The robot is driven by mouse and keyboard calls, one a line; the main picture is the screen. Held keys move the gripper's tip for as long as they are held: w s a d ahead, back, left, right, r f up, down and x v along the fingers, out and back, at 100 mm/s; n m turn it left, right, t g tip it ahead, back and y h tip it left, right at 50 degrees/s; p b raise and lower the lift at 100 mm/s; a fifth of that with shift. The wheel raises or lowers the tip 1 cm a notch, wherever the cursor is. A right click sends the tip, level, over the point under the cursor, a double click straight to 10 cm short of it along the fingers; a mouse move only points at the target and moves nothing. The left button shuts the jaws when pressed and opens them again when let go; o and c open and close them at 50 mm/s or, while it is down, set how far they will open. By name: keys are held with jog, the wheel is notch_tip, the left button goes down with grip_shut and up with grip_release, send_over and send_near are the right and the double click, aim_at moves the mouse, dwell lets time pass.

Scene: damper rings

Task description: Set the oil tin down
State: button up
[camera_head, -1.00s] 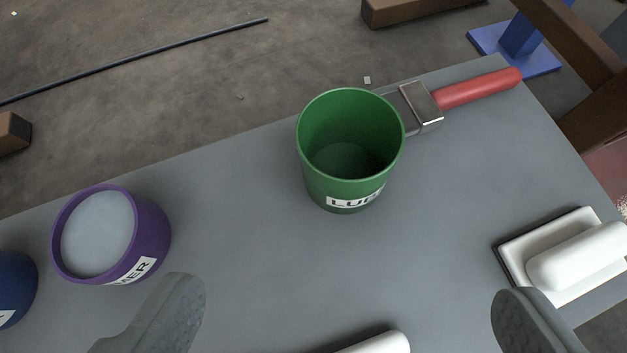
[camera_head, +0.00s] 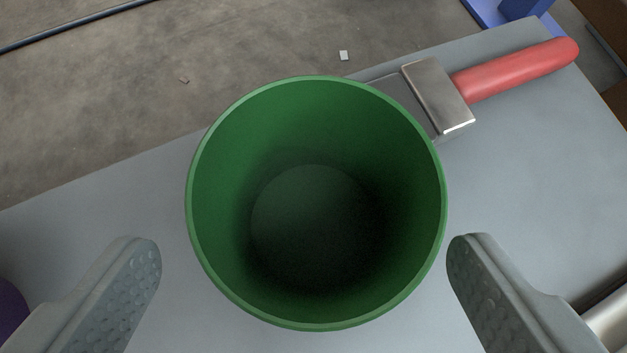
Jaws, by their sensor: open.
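A green tin (camera_head: 215,190), open at the top and empty inside, fills the middle of the view. It stands upright on the grey bench top (camera_head: 90,210). Its label is hidden from this angle now; earlier it showed part of a word starting "LU". My gripper (camera_head: 304,250) is open, with one finger to the left of the tin and one to the right. There is a gap between each fingertip and the tin's wall, and neither finger touches it.
A tool with a red handle (camera_head: 515,72) and a metal head (camera_head: 438,95) lies just behind the tin on the right, close to its rim. A purple tin (camera_head: 10,318) shows at the left edge. The bench's far edge drops to a concrete floor (camera_head: 230,50).

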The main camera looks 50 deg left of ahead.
aim_at(313, 161)
jog(key=shift+x, duration=2.6)
jog(key=shift+w+d, duration=0.1)
jog(key=shift+w, duration=0.1)
jog(key=shift+c, duration=0.2)
jog(key=shift+r, duration=0.1)
jog(key=c, duration=1.1)
jog(key=shift+c, duration=0.2)
notch_tip(313, 161, up, 10)
